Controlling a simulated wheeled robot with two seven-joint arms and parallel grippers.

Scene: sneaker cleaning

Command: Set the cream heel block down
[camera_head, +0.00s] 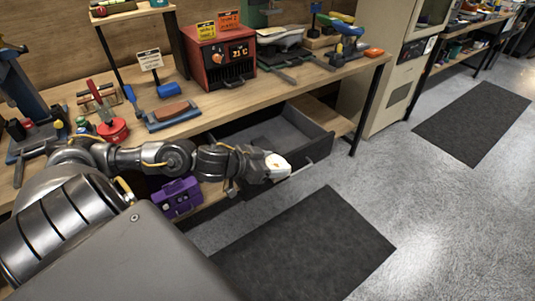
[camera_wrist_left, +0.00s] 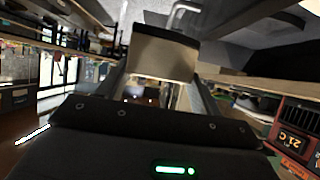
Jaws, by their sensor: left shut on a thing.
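The cream heel block (camera_head: 279,167) sits at the tip of my left gripper (camera_head: 268,166) in the head view. In the left wrist view the block (camera_wrist_left: 160,54) shows as a pale flat-faced piece with a dark top edge, between the two fingers of my left gripper (camera_wrist_left: 158,88). The gripper is shut on it. In the head view the gripper and block are in front of the open grey drawer (camera_head: 318,142), near its front edge. I cannot tell whether the block touches the drawer. My right gripper is not in view.
The wooden workbench (camera_head: 235,102) carries a red heater-like box (camera_head: 222,60), a brick-coloured block on a blue holder (camera_head: 172,113) and tools. A purple box (camera_head: 177,197) is below my left arm. A dark mat (camera_head: 305,250) lies on the grey floor.

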